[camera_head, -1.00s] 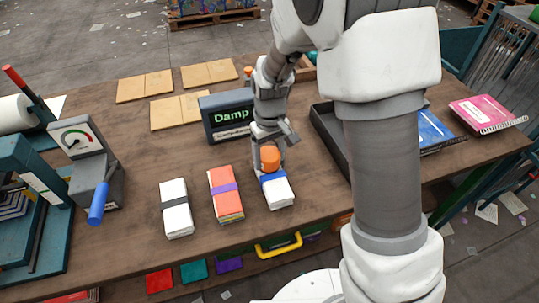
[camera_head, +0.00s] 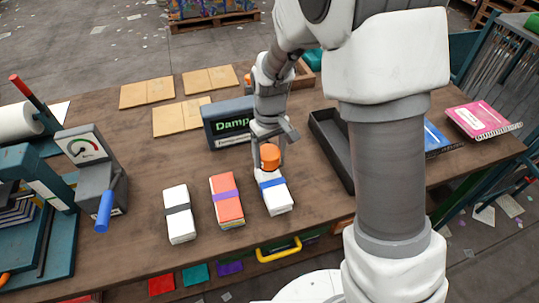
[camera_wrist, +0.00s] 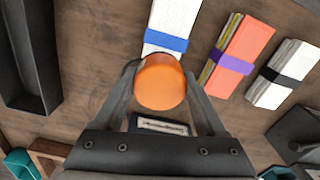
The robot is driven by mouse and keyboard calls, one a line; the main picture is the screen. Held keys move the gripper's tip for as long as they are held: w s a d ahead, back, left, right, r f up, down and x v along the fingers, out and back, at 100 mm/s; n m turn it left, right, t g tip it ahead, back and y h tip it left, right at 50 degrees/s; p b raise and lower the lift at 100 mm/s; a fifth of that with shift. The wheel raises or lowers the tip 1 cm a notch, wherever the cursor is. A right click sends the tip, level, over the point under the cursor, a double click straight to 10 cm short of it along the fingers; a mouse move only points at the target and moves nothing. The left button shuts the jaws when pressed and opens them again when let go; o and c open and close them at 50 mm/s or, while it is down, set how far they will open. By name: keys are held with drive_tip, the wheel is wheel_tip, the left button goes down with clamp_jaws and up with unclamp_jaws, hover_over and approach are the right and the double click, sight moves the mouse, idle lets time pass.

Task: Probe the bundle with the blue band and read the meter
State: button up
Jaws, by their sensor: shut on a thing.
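The bundle with the blue band (camera_head: 276,199) is a white paper stack lying on the table, rightmost of three bundles. It also shows at the top of the wrist view (camera_wrist: 177,16). My gripper (camera_head: 269,150) is shut on an orange-handled probe (camera_head: 270,157), which stands over the bundle's far end. The handle fills the space between my fingers in the wrist view (camera_wrist: 160,82). The probe's tip is hidden, so I cannot tell whether it touches the paper. The meter (camera_head: 222,131) stands behind; its green screen text begins "Damp", and my arm covers its right part.
A coral bundle with a purple band (camera_head: 227,208) and a white one with a dark band (camera_head: 179,224) lie left of it. A dial device with a blue handle (camera_head: 92,165) stands further left. A black tray (camera_head: 331,150) lies to the right.

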drive_tip(key=shift+r+p, duration=1.25)
drive_tip(key=shift+r, duration=0.85)
